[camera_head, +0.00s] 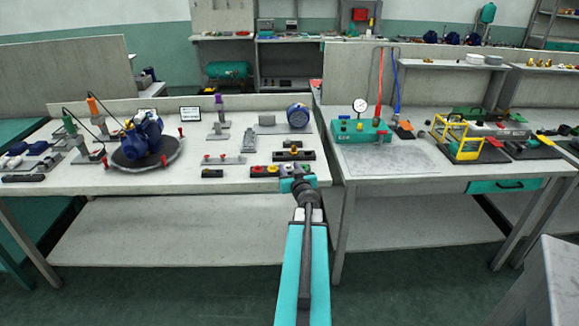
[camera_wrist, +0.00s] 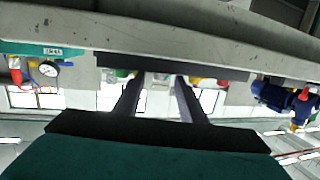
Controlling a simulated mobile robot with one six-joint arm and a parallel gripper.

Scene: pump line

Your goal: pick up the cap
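No single cap can be told apart for sure. A dark tray (camera_head: 264,176) at the front right edge of the left bench holds small red, yellow and pale pieces, which may include a cap. My gripper (camera_head: 298,172) is at the bench's front edge, at the right end of this tray, and covers part of it. In the wrist view my gripper (camera_wrist: 158,80) shows two dark fingers standing apart. Small pale, green, yellow and red pieces show between and beside the fingertips, seemingly beyond them. I see nothing clearly gripped.
The blue pump (camera_head: 142,137) sits on a round dark plate at the left. Other dark trays (camera_head: 293,156) lie just behind the gripper. A teal test box (camera_head: 360,130) with a gauge stands on the right bench. The left bench's front middle (camera_head: 150,185) is clear.

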